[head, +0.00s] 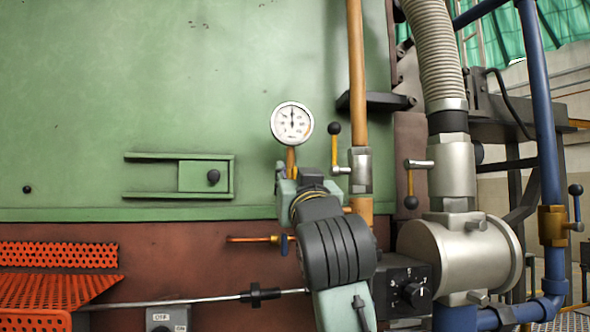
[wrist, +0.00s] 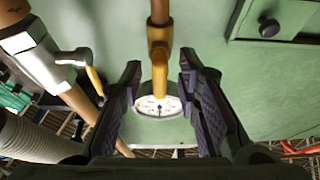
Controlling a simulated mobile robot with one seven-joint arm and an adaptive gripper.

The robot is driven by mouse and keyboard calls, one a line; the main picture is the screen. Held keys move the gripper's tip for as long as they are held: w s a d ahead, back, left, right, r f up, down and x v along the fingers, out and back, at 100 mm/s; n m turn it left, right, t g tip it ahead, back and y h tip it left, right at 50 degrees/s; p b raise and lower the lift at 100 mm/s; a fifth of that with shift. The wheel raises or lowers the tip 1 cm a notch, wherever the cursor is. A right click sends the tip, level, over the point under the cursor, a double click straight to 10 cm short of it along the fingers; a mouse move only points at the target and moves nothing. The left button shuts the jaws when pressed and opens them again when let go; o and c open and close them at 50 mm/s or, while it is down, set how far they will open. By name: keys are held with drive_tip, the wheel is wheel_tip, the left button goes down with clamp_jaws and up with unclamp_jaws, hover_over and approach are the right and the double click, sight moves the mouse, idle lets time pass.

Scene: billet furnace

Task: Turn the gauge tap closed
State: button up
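The round white pressure gauge (head: 292,123) stands on a brass stem (head: 291,158) on the green furnace wall. My gripper (head: 304,180) is just below the gauge and hides the lower stem and most of the tap. In the wrist view the picture is upside down: the gauge (wrist: 150,106) shows low. The yellow tap fitting (wrist: 159,36), with a straight yellow bar in line with the pipe, runs toward the gauge. My gripper (wrist: 159,75) is open, its dark ridged fingers on either side of the bar with gaps visible. Whether the bar is the tap's lever is unclear.
A copper pipe with a grey valve (head: 360,170) and a black-knobbed yellow lever (head: 334,150) stands close right of my gripper. Another grey valve (head: 451,172) is further right. A green sliding latch (head: 205,177) is left.

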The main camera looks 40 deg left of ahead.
drive_tip(key=shift+a, duration=0.1)
drive_tip(key=shift+c, duration=0.4)
clamp_jaws()
